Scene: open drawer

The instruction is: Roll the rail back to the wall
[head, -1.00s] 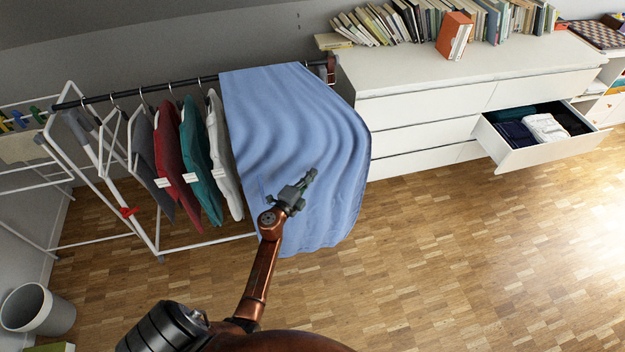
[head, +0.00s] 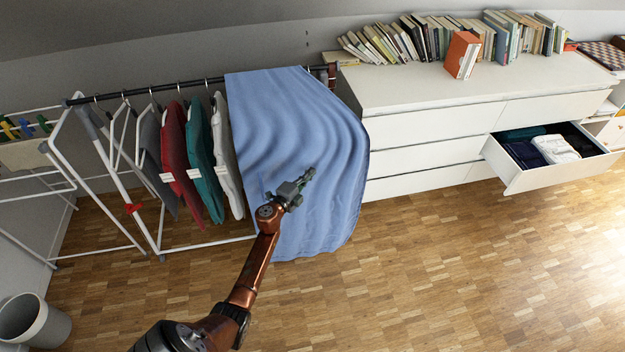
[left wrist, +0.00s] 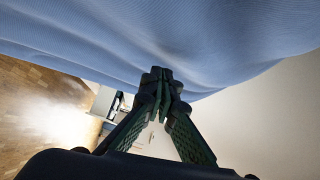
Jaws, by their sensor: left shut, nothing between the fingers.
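The clothes rail has a dark bar (head: 150,91) and white legs (head: 128,192), and stands along the grey wall at the left. Several garments hang on it, among them a red one (head: 182,165), a teal one (head: 200,160) and a light grey one (head: 224,150). A blue cloth (head: 300,140) is draped over its right end and hides that end's legs. My left gripper (head: 307,176) is shut and empty in front of the cloth. In the left wrist view the closed fingers (left wrist: 160,78) are close to the blue cloth (left wrist: 150,35); contact cannot be told. My right gripper is not in view.
A white dresser (head: 430,90) with books (head: 400,40) on top stands right of the rail. Its open drawer (head: 545,178) juts out. A grey bin (head: 38,322) stands at the lower left. A drying rack (head: 25,170) is at the far left. The wooden floor (head: 430,280) in front is clear.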

